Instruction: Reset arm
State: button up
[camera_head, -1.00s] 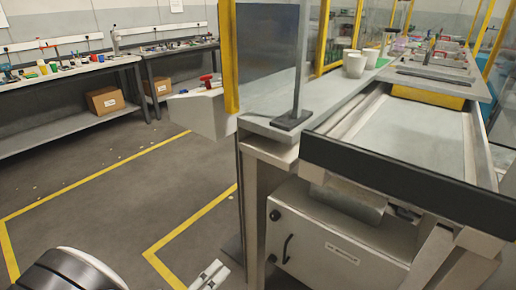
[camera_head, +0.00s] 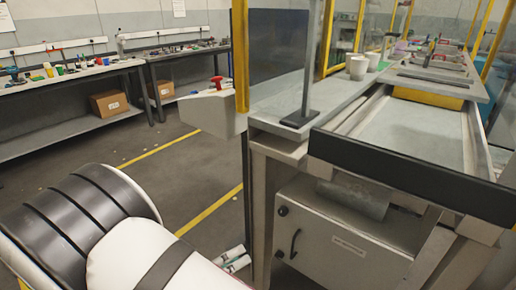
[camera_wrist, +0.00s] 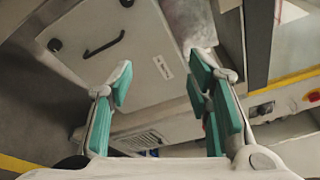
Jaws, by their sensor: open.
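My gripper (camera_wrist: 160,90) shows in the wrist view with its teal-padded fingers spread apart and nothing between them. Beyond the fingers is the light grey cabinet door (camera_wrist: 120,55) with its black handle, seen at a tilt. In the head view my white and black arm fills the lower left. The same cabinet (camera_head: 335,240) stands under the conveyor at the lower right.
The conveyor (camera_head: 412,135) with a black front bar (camera_head: 410,180) is at the right. Workbenches (camera_head: 70,75) line the left wall, with cardboard boxes (camera_head: 109,103) beneath. Open floor with yellow lines (camera_head: 215,212) lies between.

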jog(key=s+d+r+m+g+y, duration=0.3)
jog(key=d+r+m+g, duration=0.8)
jog(key=d+r+m, duration=0.6)
jog(key=s+d+r+m+t+y, duration=0.1)
jog(key=s+d+r+m+y, duration=0.2)
jog(key=s+m, duration=0.35)
jog(key=s+d+r+m+y, duration=0.1)
jog(key=s+d+m+y, duration=0.1)
jog(key=s+m+y, duration=0.35)
jog(key=s+d+r+m+t+y, duration=0.1)
jog(key=s+d+r+m+y, duration=0.15)
jog(key=s+m, duration=0.55)
notch_tip(320, 180, up, 15)
jog(key=w+m+t+p, duration=0.1)
jog(key=t+p, duration=0.1)
jog(key=p, duration=1.2)
jog(key=shift+w+d+t, duration=0.2)
jog(key=shift+d+t, duration=0.1)
jog(key=shift+d, duration=0.05)
jog(key=shift+f, duration=0.1)
